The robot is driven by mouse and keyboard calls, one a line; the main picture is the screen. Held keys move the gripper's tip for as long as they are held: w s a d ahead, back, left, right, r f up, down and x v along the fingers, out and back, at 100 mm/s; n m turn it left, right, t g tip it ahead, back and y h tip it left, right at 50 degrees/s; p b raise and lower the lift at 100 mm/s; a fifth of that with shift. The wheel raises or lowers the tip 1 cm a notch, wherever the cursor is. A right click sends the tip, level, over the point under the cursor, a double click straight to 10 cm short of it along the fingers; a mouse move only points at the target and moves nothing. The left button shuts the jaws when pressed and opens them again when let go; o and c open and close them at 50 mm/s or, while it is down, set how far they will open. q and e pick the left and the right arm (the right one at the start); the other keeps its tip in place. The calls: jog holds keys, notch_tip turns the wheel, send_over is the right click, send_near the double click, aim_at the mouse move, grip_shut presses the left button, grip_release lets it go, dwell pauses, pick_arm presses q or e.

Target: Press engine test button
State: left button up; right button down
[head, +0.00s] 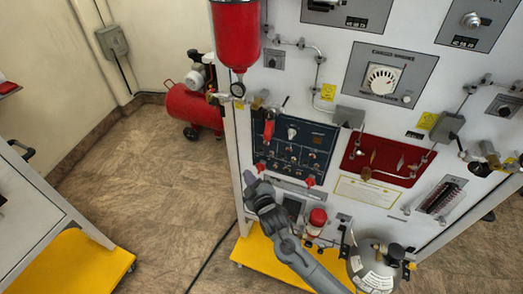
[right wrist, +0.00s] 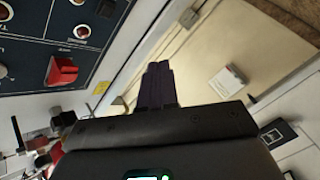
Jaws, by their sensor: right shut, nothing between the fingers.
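The dark blue control panel (head: 318,133) is on the front of the white trainer board, with several small knobs and buttons. I cannot tell which of them is the engine test button. In the right wrist view the panel (right wrist: 25,57) fills the upper left, with a red knob (right wrist: 62,70) and small round buttons. My right gripper (head: 248,178) is at the board's left edge, just below and left of the panel. Its dark fingers (right wrist: 157,85) are shut and empty, apart from the panel, beyond its edge in the wrist view. My left gripper is not in view.
A red cylinder (head: 236,35) hangs at the board's upper left. A red panel (head: 372,150) is right of the blue one. A red compressor (head: 192,107) stands on the floor behind. A yellow-based cart (head: 75,268) is at left, with clear floor between.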

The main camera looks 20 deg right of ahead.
aim_at(261, 150)
jog(key=shift+r, duration=0.1)
jog(key=shift+w+d, duration=0.1)
dwell(0.3)
jog(key=w+d+b, duration=0.4)
jog(key=w+d, duration=0.2)
jog(key=shift+b, duration=0.3)
dwell(0.5)
dwell(0.8)
dwell(0.6)
jog(key=shift+w+d, duration=0.1)
jog(key=shift+w, duration=0.05)
